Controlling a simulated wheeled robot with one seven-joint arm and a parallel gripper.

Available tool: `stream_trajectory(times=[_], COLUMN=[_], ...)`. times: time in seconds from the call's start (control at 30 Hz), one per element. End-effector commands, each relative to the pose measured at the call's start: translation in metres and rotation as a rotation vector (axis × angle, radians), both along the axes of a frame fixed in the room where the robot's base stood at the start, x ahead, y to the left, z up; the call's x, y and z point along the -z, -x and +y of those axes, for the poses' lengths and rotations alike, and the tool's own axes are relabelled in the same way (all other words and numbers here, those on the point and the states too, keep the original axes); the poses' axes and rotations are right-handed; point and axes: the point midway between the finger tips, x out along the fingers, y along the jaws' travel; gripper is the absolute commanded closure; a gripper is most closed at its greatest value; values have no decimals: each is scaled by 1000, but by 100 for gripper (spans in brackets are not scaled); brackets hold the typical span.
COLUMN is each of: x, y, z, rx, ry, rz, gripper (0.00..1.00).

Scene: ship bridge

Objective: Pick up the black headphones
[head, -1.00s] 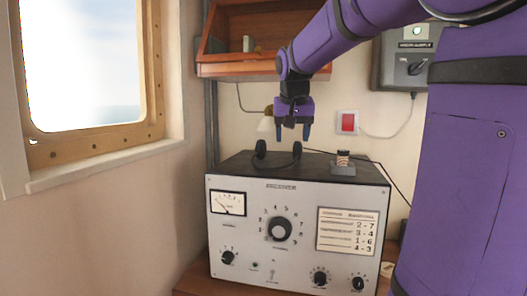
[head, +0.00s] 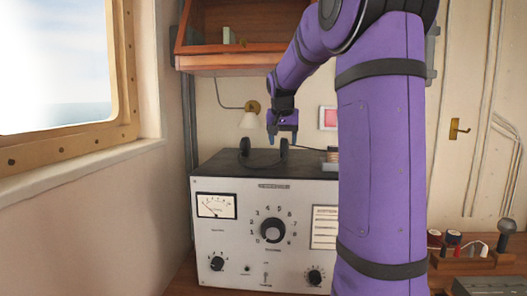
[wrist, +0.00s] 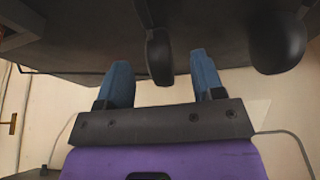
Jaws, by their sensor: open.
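The black headphones (head: 244,147) stand on the dark top of the grey receiver (head: 225,253), with two round ear cups side by side. My gripper (head: 283,139) is open and points down at the right-hand cup. In the wrist view its two blue fingertips (wrist: 162,78) lie on either side of one black cup of the headphones (wrist: 159,55). The other cup is to the right, outside the fingers. I cannot tell whether either finger touches the cup. The band is hard to make out.
A small item (head: 332,155) stands on the receiver's right end, partly behind my arm. The window (head: 60,70) is at left. Several knobbed items stand at far right.

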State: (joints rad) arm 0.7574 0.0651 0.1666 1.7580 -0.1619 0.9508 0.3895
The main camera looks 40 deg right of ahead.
Motion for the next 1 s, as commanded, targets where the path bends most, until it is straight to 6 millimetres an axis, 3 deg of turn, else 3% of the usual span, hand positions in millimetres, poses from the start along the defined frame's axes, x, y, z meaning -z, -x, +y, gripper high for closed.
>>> stream_trajectory(times=[0.4,0.63,0.83,1.0], x=[43,45,45,44], y=[-11,-12,-12,-12], z=[-18,-19,-19,-18], rx=[-1,0,-1,0], ry=[-1,-1,0,0], rz=[2,-1,0,-1], gripper=[38,38,82,85])
